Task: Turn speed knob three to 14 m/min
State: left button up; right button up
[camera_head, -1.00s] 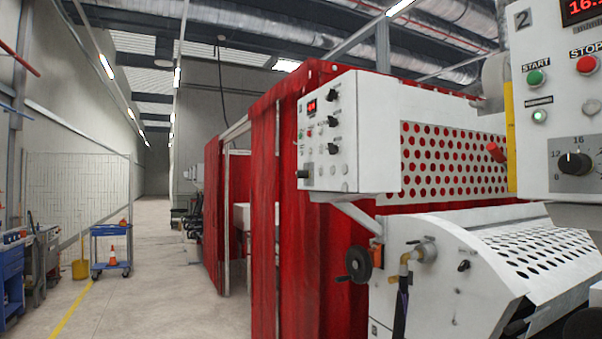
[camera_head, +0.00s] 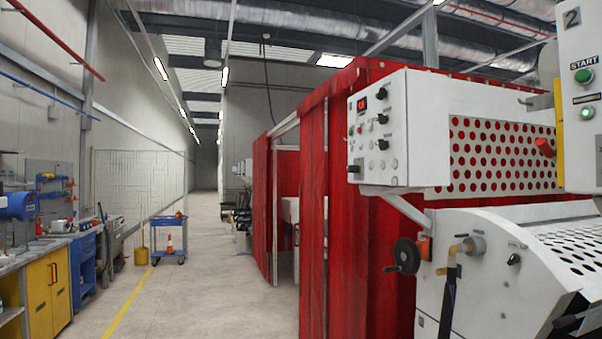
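A white control box (camera_head: 420,130) on the red-curtained machine carries a small red display (camera_head: 362,103) and several black knobs. Upper (camera_head: 382,93), middle (camera_head: 381,118) and lower (camera_head: 382,144) black knobs show on its front face. Their labels are too small to read, so I cannot tell which is speed knob three. A second white panel marked 2 (camera_head: 573,45) is cut off at the right edge, with a green START button (camera_head: 583,75). Its display and large dial are out of view. Neither of my grippers is in view.
Red curtains (camera_head: 335,210) hang around the machine. A handwheel (camera_head: 406,256) and a perforated white cover (camera_head: 575,245) sit at lower right. A blue cart (camera_head: 167,240) and a workbench with yellow cabinets (camera_head: 48,290) stand left. The grey floor (camera_head: 200,300) between is clear.

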aim_at(351, 168)
jog(key=u, duration=2.3)
jog(key=i, duration=0.15)
jog(key=z, duration=1.4)
jog(key=i, duration=1.25)
jog(key=z, duration=0.8)
jog(key=i, duration=0.8)
jog(key=z, duration=0.85)
